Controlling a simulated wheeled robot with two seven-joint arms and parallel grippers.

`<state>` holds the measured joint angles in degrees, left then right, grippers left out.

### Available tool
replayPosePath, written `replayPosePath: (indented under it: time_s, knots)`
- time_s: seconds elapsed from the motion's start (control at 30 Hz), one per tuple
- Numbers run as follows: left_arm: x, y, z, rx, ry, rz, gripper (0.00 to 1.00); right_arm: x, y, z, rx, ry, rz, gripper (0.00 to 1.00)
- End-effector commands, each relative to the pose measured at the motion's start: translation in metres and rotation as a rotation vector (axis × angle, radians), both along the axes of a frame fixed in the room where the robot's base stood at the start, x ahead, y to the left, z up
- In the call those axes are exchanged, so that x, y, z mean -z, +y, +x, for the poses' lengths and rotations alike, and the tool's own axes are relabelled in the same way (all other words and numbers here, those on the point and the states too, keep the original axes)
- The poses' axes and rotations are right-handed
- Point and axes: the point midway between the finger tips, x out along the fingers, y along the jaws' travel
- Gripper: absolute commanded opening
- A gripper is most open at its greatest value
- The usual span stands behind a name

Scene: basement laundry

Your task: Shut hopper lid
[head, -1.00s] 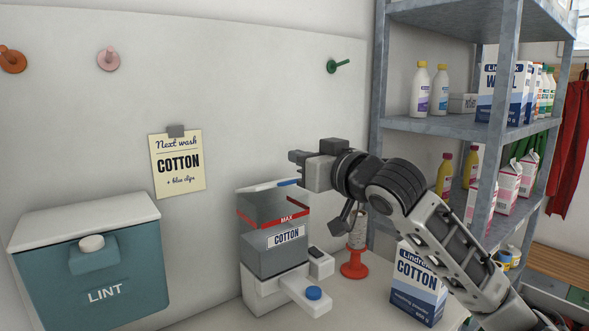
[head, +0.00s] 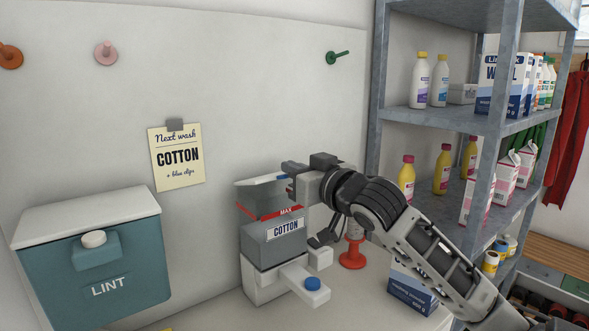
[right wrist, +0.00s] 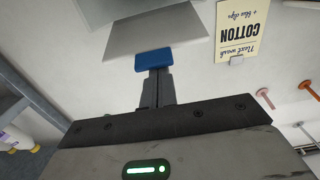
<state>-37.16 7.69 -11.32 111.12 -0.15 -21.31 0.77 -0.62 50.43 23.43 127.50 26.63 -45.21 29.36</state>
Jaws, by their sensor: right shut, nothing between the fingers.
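The hopper (head: 262,252) is a grey, partly clear box with a COTTON label and a red MAX line, standing on a white base. Its thin pale lid (head: 258,181) is above the body, with a blue tab (head: 283,178) at its right edge. I cannot tell how far the lid is from the rim. My right gripper (head: 289,176) is shut and empty at the tab. In the right wrist view the shut fingertips (right wrist: 154,72) are at the blue tab (right wrist: 154,60), touching or nearly so, with the grey lid plate (right wrist: 155,35) beyond. My left gripper is out of view.
A teal LINT bin (head: 95,262) hangs at left. A red stand (head: 352,252) and a detergent box (head: 410,292) are by my right arm. A metal shelf (head: 455,122) with bottles and cartons stands right. A note (head: 178,172) hangs on the wall behind.

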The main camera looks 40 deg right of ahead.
Motion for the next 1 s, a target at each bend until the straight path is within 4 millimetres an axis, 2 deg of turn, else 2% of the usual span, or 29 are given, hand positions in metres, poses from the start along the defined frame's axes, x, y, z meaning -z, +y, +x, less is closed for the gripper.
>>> replayPosePath:
  time_s: [0.17, 0.23, 0.43, 0.53, 0.7, 1.0]
  knots:
    - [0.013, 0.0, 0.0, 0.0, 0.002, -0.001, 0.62, 0.007, 0.0, 0.0, -0.002, -0.033, 0.0, 0.0]
    - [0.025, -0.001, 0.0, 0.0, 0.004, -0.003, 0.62, 0.013, 0.0, -0.001, -0.002, -0.073, -0.003, 0.0]
    - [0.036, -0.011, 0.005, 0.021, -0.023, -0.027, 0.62, 0.029, 0.001, -0.005, -0.001, -0.221, -0.019, 0.0]
    - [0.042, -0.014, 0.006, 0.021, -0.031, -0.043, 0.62, 0.048, 0.001, -0.01, 0.001, -0.27, -0.022, 0.0]
    - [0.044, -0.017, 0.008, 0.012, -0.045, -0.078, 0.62, 0.051, 0.001, -0.011, 0.0, -0.344, -0.035, 0.0]
    - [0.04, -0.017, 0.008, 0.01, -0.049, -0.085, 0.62, 0.05, 0.001, -0.011, 0.0, -0.358, -0.039, 0.0]
